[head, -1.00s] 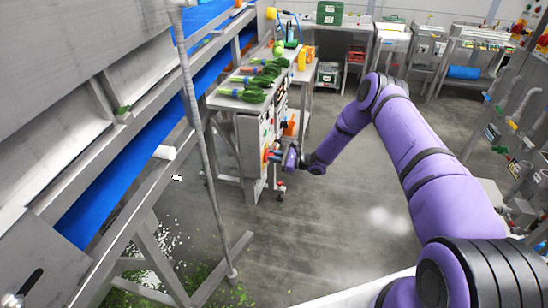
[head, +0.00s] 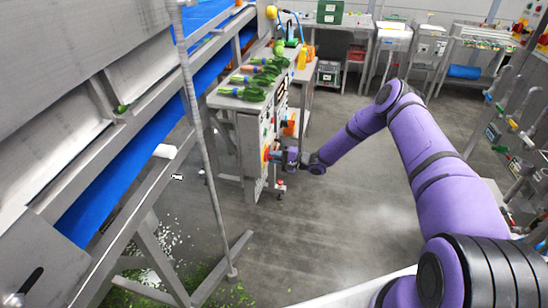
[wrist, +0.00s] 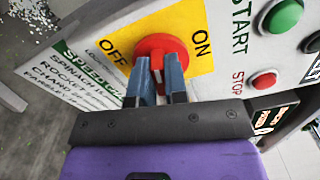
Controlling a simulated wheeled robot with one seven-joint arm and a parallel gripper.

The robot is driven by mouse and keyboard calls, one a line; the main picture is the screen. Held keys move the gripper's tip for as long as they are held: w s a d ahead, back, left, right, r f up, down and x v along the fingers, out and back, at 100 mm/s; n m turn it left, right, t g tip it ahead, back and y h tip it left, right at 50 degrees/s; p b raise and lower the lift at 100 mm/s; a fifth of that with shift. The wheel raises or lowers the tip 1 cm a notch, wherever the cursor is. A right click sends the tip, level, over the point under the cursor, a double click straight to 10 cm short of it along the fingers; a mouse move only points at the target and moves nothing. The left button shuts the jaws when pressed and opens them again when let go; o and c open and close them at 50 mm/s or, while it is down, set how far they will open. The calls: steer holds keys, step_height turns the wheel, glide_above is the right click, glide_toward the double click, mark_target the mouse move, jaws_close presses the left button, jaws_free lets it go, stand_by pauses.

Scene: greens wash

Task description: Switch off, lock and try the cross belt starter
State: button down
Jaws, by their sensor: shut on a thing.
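The starter's red rotary handle (wrist: 160,50) sits on a yellow plate (wrist: 118,80) marked OFF at the left and ON at the right in the wrist view. My gripper (wrist: 160,72) has its two blue-grey fingers on either side of the handle's grip bar and is shut on it. The fingers hide part of the bar, so I cannot tell exactly which mark it points to. In the head view my gripper (head: 278,155) is at the front of the grey cabinet (head: 249,140). No padlock is clearly visible.
A green START button (wrist: 284,16) and a red STOP button (wrist: 264,81) are right of the plate. A printed sign (wrist: 85,72) is left of it. Bunches of greens (head: 242,93) lie above the cabinet. A steel conveyor frame stands left; the floor (head: 320,240) is open in front.

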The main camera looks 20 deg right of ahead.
steer(key=shift+d+f+n, duration=0.1)
steer(key=shift+n, duration=1.1)
steer(key=c, duration=1.1)
jaws_free()
steer(key=shift+c, duration=0.2)
steer(key=v, duration=1)
steer(key=shift+s+d, duration=0.25)
steer(key=shift+d, duration=0.05)
